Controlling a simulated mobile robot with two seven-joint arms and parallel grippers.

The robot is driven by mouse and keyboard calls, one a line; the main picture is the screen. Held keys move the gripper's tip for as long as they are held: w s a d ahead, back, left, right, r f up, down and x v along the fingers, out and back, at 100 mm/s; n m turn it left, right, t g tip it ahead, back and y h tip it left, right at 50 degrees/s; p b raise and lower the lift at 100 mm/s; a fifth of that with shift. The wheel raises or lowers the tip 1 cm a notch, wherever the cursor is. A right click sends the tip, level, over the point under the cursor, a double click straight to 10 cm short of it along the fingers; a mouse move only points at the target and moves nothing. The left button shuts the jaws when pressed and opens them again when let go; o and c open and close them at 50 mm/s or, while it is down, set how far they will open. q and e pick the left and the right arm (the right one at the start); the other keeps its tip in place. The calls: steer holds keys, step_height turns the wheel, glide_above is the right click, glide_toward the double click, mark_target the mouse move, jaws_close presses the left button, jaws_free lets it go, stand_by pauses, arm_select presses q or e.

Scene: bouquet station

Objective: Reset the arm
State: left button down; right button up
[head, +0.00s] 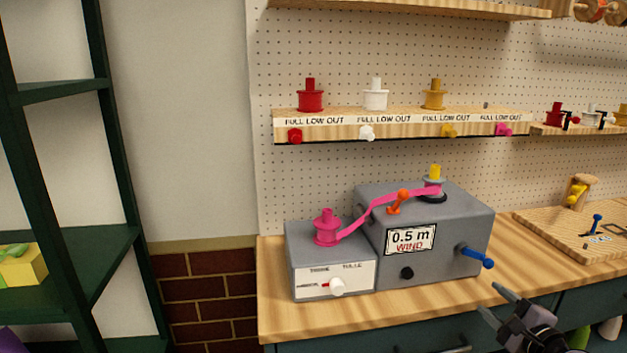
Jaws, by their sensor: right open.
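My right gripper (491,302) is at the bottom right in the head view, in front of the bench's front edge. Its two dark fingers are apart, with nothing between them, and point up and left toward the grey machine (459,243). The gripper is apart from the machine's blue handle (477,257). The machine bears a "0.5 m WIND" label, an orange lever (398,201) and a yellow-topped spindle (435,172). A pink ribbon (384,203) runs from a pink spool (326,226) on the smaller grey box to this spindle. My left gripper does not show.
A shelf (400,130) on the pegboard holds red, white and yellow spools above pull knobs. A wooden board (560,232) with a blue peg lies on the bench at right. A dark green rack (120,150) stands at left. Bare bench top (440,297) shows in front of the machine.

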steer(key=s+a+f+n+g, duration=0.5)
steer(key=s+a+f+n, duration=1)
steer(key=s+f+n, duration=0.35)
steer(key=s+a+n+g+y, duration=0.1)
steer(key=s+a+n, duration=0.5)
steer(key=s, duration=0.2)
steer(key=shift+s+a+f, duration=0.15)
steer(key=shift+a+f, duration=0.25)
steer(key=shift+n, duration=0.25)
